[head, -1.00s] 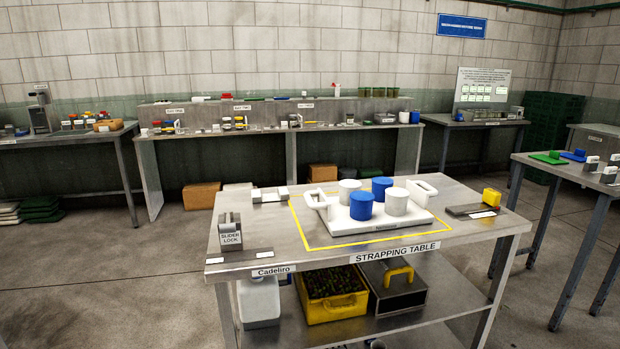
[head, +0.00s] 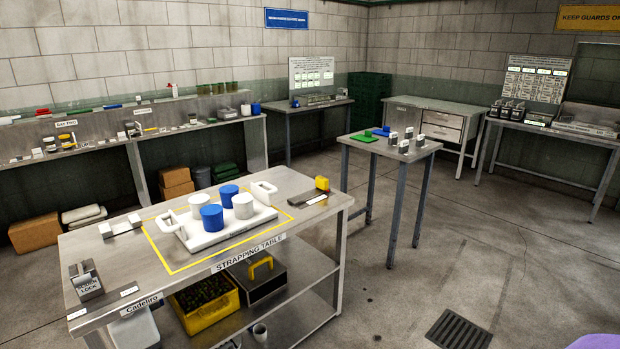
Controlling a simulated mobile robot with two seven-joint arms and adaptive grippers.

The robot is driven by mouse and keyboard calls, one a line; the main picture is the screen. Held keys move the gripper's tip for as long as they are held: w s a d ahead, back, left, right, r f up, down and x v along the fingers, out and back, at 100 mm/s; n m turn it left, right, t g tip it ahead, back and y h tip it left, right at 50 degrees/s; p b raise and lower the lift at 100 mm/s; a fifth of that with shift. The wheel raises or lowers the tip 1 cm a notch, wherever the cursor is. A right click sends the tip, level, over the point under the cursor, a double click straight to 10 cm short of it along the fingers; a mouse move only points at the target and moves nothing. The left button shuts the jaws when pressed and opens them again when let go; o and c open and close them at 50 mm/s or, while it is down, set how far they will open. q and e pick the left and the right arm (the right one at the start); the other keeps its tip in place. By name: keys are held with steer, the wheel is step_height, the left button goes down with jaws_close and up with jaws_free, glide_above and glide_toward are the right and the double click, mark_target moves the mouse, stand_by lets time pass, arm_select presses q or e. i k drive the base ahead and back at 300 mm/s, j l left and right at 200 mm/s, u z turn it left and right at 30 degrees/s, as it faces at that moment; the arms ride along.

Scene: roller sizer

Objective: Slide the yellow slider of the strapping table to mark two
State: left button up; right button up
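The strapping table (head: 115,262) stands at the left and centre of the head view, with its name label on the front edge. The yellow slider (head: 322,183) sits at the far right end of the table, on a dark track (head: 312,198) with a white label. I cannot read the marks on it at this distance. A grey slider lock (head: 88,281) stands at the table's near left corner. Neither of my grippers is in view.
A white tray (head: 210,240) with blue and white cylinders sits inside a yellow outline on the table. A small table (head: 410,152) with green and blue pieces stands to the right. Open floor (head: 480,240) with a drain grate (head: 459,330) lies at the right.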

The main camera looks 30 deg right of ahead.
mark_target(322, 183)
steer(key=i+l+z, duration=0.1)
steer(key=i+l, duration=1.1)
steer(key=i, duration=0.1)
